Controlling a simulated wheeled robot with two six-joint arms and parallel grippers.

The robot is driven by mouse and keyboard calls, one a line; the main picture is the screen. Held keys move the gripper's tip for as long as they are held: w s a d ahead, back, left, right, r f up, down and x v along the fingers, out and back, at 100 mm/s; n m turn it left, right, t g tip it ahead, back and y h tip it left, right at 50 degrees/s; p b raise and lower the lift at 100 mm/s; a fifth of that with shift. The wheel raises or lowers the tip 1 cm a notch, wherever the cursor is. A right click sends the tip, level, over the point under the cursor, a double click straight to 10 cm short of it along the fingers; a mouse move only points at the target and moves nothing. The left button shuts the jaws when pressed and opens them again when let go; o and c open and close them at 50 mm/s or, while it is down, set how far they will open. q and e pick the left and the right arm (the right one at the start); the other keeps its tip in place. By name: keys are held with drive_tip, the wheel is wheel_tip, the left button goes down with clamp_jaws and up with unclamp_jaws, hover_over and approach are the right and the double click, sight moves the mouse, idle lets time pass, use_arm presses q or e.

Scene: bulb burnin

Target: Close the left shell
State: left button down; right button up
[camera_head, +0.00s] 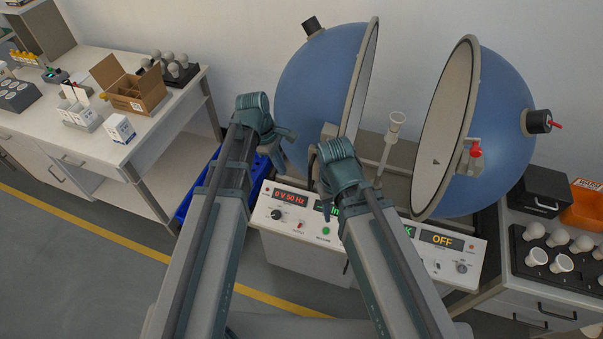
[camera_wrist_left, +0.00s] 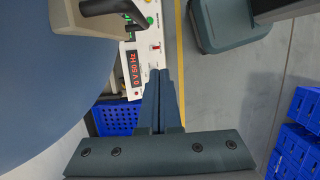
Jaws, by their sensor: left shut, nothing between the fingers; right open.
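The left shell (camera_head: 315,85) is a blue half-sphere with a pale rim, standing apart from the right shell (camera_head: 500,130). A gap lies between them, with a pale upright post and socket (camera_head: 393,135) in it. My left gripper (camera_head: 287,140) is in front of the lower left shell, its fingertips partly hidden. In the left wrist view its fingers (camera_wrist_left: 160,78) are shut and empty, with the blue shell (camera_wrist_left: 45,75) to their left. A beige block (camera_wrist_left: 82,22) with a black bar shows at top left there. My right gripper (camera_head: 318,165) is open beside it, mostly hidden by its wrist.
A control panel (camera_head: 262,218) with a red "0 V 50 Hz" display lies below the shells. A blue crate (camera_head: 190,205) stands at floor level to the left. A bench (camera_head: 75,150) with boxes is at left; a black bulb tray (camera_head: 540,262) is at right.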

use_arm(q)
drive_tip(key=w+d+f+n+b, duration=0.1)
drive_tip(key=d+f+n+b, duration=0.1)
drive_tip(key=d+f+b, duration=0.4)
drive_tip(key=shift+f+b, duration=1.55)
drive_tip(key=shift+b, duration=0.45)
use_arm(e)
wheel_tip(320, 180, down, 9)
drive_tip(key=shift+f, duration=0.15)
